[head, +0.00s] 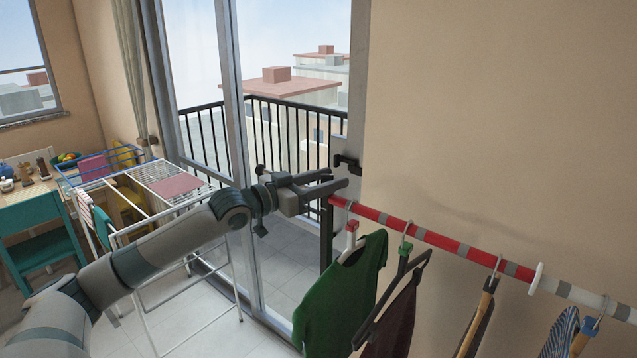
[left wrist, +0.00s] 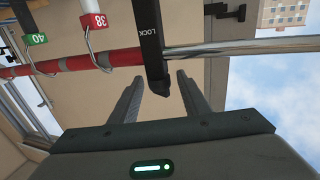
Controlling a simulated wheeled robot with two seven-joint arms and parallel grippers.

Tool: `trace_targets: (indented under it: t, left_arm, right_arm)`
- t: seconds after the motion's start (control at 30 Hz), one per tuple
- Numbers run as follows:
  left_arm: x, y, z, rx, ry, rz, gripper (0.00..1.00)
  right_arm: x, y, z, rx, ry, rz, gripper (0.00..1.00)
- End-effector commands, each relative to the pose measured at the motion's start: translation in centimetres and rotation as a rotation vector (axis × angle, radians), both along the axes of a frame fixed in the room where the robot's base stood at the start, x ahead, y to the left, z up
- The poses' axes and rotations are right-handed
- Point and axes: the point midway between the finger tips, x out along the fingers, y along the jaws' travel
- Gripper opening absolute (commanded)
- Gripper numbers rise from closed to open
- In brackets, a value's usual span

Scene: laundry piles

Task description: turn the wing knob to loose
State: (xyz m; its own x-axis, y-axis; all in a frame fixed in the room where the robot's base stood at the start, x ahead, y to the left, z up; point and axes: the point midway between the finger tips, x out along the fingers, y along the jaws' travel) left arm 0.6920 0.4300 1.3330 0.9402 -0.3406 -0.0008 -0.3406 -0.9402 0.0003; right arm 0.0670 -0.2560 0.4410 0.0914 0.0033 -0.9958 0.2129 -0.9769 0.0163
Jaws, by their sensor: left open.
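The knob's full shape and turn position are unclear. My left gripper (head: 338,180) is open at the rail's end in the head view. The black bracket also shows below it there (head: 326,240); the gripper hides its top. My right gripper is in neither view.
A red and grey rail (head: 440,238) carries hangers and clothes, including a green garment (head: 345,285), just right of my gripper. A glass door with a black handle (head: 347,164) stands behind. A drying rack (head: 165,180) is left, beyond my arm.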

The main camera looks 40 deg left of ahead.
Motion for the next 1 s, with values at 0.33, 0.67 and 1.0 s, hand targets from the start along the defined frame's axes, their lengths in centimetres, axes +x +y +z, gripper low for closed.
trace_targets:
  t: [0.33,0.67,1.0]
  left_arm:
    - [-1.3,0.6,-0.3,0.001,0.0,0.002,0.43]
    - [-4.2,1.6,-0.4,0.002,0.002,0.002,0.43]
    - [-6.4,2.5,-0.3,-0.001,0.003,0.002,0.43]
  right_arm:
    - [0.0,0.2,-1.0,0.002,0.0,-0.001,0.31]
    - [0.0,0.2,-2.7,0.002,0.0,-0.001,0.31]
    - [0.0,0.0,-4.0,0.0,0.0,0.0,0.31]
